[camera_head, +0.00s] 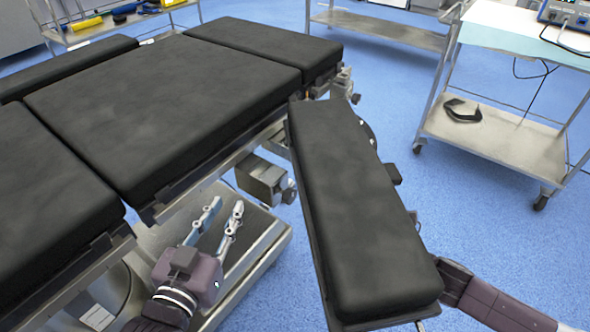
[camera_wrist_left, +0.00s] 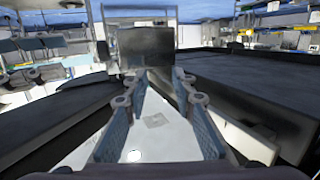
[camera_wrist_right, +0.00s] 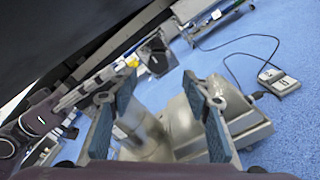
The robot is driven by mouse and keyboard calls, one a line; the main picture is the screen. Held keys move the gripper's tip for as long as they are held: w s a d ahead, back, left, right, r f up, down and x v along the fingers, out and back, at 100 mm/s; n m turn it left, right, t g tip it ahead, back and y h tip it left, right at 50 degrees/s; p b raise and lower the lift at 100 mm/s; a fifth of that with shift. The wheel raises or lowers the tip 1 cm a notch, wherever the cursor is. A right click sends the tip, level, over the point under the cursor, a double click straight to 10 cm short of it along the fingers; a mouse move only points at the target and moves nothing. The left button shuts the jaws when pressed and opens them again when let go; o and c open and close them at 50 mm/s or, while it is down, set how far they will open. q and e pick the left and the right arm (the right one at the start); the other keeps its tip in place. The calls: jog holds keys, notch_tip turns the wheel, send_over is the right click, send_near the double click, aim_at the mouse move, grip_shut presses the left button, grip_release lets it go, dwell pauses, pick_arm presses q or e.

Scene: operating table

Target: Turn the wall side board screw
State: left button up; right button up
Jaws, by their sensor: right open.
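The black padded side board (camera_head: 365,200) sticks out from the operating table (camera_head: 165,100) in the head view. A grey clamp block (camera_head: 260,178) with a small dark knob (camera_head: 289,192) sits under the table edge beside the board; I cannot tell whether this knob is the screw. My left gripper (camera_head: 226,208) is open and empty, left of and below the block. In the left wrist view its fingers (camera_wrist_left: 158,78) point towards a dark block (camera_wrist_left: 145,47). My right gripper (camera_wrist_right: 160,85) is open with nothing between its fingers; the board hides it in the head view.
The metal table base (camera_head: 265,245) lies below my left gripper. A wheeled cart (camera_head: 490,150) stands at right and another cart (camera_head: 110,28) at back left. The right wrist view shows a pedal (camera_wrist_right: 278,82) with a cable.

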aim_at(293, 197)
jog(key=b+x, duration=0.1)
jog(key=x, duration=0.5)
jog(key=shift+w+a+r, duration=0.1)
jog(key=shift+a+r, duration=0.05)
pick_arm(q)
notch_tip(293, 197, up, 7)
jog(key=t+h, duration=0.1)
jog(key=t, duration=0.2)
jog(key=shift+d, duration=0.4)
pick_arm(e)
jog(key=shift+x, duration=0.75)
pick_arm(q)
jog(key=shift+f, duration=0.1)
pick_arm(e)
jog(key=shift+c, duration=0.2)
jog(key=c, duration=1.1)
pick_arm(q)
jog(key=shift+w+f, duration=0.1)
